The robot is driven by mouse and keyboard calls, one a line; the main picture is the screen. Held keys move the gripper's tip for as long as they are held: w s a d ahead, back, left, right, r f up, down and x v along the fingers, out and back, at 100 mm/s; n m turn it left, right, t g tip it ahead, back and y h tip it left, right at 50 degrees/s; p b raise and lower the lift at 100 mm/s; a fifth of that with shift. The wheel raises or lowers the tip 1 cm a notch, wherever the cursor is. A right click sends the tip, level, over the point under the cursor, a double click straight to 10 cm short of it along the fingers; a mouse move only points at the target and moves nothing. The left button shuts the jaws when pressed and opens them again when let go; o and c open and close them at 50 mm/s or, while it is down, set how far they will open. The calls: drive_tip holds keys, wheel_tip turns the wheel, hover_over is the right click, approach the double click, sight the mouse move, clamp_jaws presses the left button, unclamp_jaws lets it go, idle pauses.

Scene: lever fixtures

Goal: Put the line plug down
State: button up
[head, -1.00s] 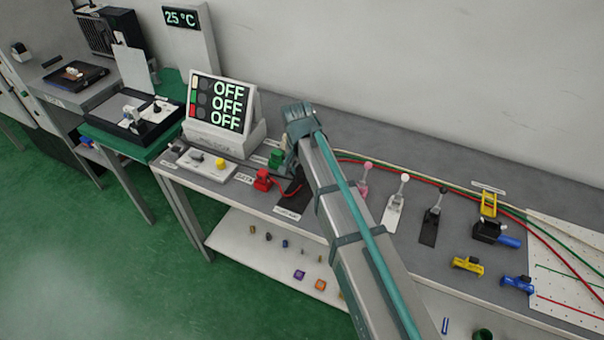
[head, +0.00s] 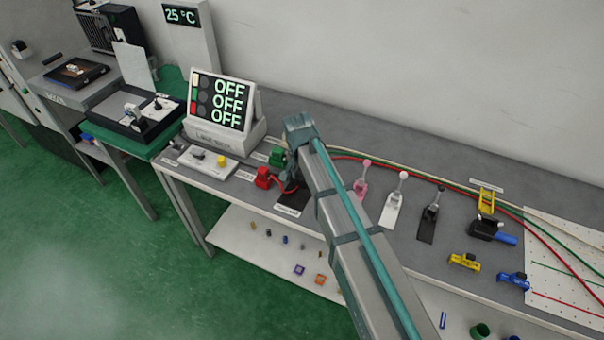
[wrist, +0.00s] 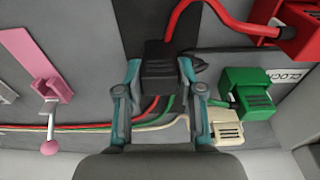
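A black plug (wrist: 160,62) sits between the two fingertips of my gripper (wrist: 160,68) in the wrist view, and the fingers look closed on its sides. I take it to be the line plug. A red cord rises from its far end towards a red plug (wrist: 300,28). A dark pad (wrist: 145,18) lies beyond and below the plug; I cannot tell whether the plug touches it. In the head view the pad (head: 292,202) shows beside my arm, and my arm hides most of the gripper and plug.
Green (wrist: 248,92) and cream (wrist: 226,128) plugs stand close by my gripper's right side in the wrist view. A pink lever (wrist: 45,75) stands to the left. The red plug (head: 263,177) and a display reading OFF (head: 228,103) are near in the head view.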

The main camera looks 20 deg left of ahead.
drive_tip(key=o, duration=0.3)
drive_tip(key=shift+r, duration=0.1)
wheel_tip(320, 180, up, 12)
drive_tip(key=s+b, duration=0.1)
drive_tip(key=b, duration=0.1)
drive_tip(key=shift+s, duration=0.2)
drive_tip(key=shift+a, duration=0.1)
idle(0.5)
